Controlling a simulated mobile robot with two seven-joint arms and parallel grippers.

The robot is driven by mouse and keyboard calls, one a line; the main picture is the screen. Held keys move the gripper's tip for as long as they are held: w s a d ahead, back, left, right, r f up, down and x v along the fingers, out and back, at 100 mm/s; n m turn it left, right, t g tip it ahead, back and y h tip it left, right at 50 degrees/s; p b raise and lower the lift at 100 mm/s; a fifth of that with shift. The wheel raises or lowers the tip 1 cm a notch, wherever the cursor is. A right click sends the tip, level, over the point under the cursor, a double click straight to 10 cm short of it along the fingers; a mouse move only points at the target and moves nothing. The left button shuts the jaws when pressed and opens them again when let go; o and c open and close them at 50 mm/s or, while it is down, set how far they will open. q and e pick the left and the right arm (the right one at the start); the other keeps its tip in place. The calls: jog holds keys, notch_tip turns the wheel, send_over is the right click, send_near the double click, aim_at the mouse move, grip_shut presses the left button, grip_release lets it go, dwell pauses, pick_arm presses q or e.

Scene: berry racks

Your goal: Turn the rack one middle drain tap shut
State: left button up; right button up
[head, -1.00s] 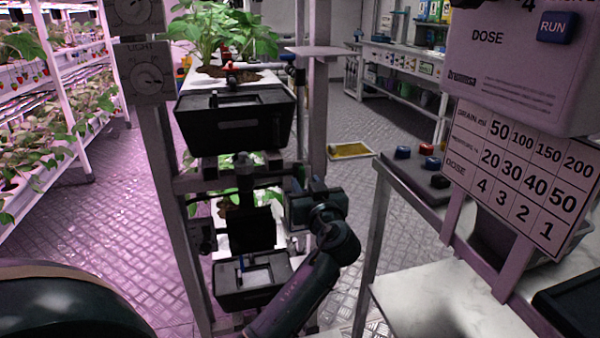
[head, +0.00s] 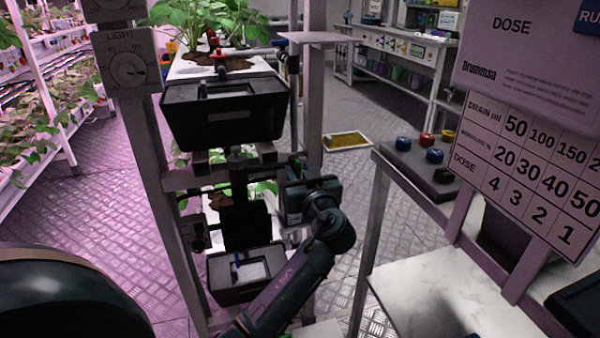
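A rack with two black catch boxes stands at centre left. The upper box (head: 222,118) hangs below a planted tray, and the lower box (head: 240,292) sits near the bottom. A red tap handle (head: 217,57) shows at the upper tray's end. A dark drain pipe (head: 237,168) runs down below the upper box. My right gripper is not in view.
A light dial panel (head: 127,71) is on the rack's left post. A yellow floor tray (head: 347,141) lies behind. Floor is open behind the rack.

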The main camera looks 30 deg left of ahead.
pick_arm(q)
grip_shut()
